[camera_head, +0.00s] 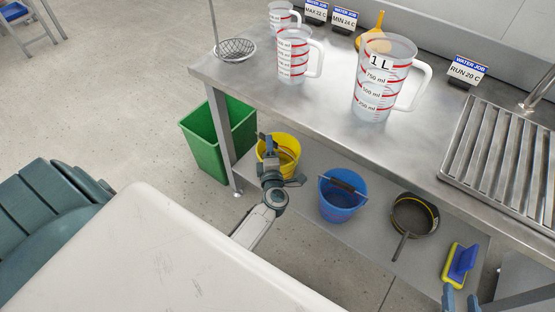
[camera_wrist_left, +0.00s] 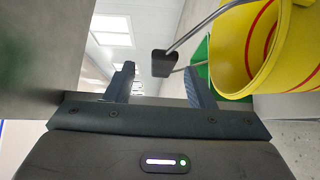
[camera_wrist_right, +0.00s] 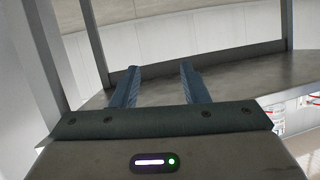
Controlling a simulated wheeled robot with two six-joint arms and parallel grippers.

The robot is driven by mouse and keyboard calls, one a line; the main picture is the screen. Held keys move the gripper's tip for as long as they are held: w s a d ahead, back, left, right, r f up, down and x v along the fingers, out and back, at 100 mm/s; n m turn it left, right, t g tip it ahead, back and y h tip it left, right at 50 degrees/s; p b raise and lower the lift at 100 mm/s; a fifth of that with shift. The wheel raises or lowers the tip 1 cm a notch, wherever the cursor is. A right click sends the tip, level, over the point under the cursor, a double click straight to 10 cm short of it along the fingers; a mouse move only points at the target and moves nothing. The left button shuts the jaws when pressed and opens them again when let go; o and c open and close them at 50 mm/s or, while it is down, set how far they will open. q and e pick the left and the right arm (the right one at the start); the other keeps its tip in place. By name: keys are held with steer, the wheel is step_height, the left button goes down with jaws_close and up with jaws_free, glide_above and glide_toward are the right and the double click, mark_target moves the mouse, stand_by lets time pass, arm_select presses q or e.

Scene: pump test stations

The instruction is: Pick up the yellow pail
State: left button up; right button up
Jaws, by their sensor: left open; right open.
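The yellow pail (camera_head: 288,147) stands on the lower shelf under the steel bench, partly hidden by my left gripper (camera_head: 273,160). In the left wrist view the pail (camera_wrist_left: 236,52) is at the upper right, with red stripes. Its wire handle carries a black grip (camera_wrist_left: 163,63), which appears between the two open fingers (camera_wrist_left: 158,75). I cannot tell whether it is fully within the jaws. Nothing is clamped. My right gripper (camera_head: 460,300) is open and empty at the bottom right of the head view; its fingers show in the right wrist view (camera_wrist_right: 158,75).
A green bin (camera_head: 215,135) stands on the floor left of the pail. A blue pail (camera_head: 342,196), a sieve (camera_head: 413,215) and a brush (camera_head: 460,265) are on the shelf. The bench top (camera_head: 320,110) overhangs, with clear measuring jugs (camera_head: 383,80) on it.

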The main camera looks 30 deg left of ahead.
arm_select(q)
steer(key=shift+x, duration=1.8)
arm_select(e)
steer(key=shift+w+d+r+t, duration=0.1)
steer(key=shift+w+r+t, duration=0.35)
steer(key=shift+r, duration=0.2)
steer(key=shift+w+d+r+t, duration=0.1)
steer(key=shift+w+r+t, duration=0.35)
steer(key=shift+r, duration=0.2)
arm_select(q)
steer(key=shift+f, duration=0.15)
jaws_close()
arm_select(e)
steer(key=shift+a+f, duration=0.1)
